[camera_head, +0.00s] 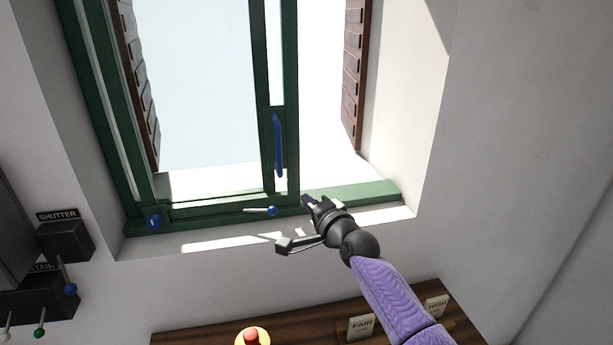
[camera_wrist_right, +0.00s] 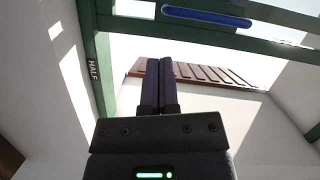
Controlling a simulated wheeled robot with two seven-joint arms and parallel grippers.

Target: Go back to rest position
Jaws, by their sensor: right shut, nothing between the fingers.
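My right gripper (camera_head: 308,202) is in front of the lower rail of the green window frame, just right of the window's lower middle. In the right wrist view its two dark fingers (camera_wrist_right: 158,86) lie side by side, shut with nothing between them. The purple right arm reaches up to it from the lower right of the head view. My left gripper does not show in either view.
The green window (camera_head: 265,150) has a blue handle (camera_head: 278,145) and a small lever with a blue knob (camera_head: 271,211). Brown shutters (camera_head: 354,75) stand outside. Shutter and stair switches (camera_head: 65,242) are at left. A wooden shelf (camera_head: 200,338) below bears a red button (camera_head: 251,337) and cards (camera_head: 361,327).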

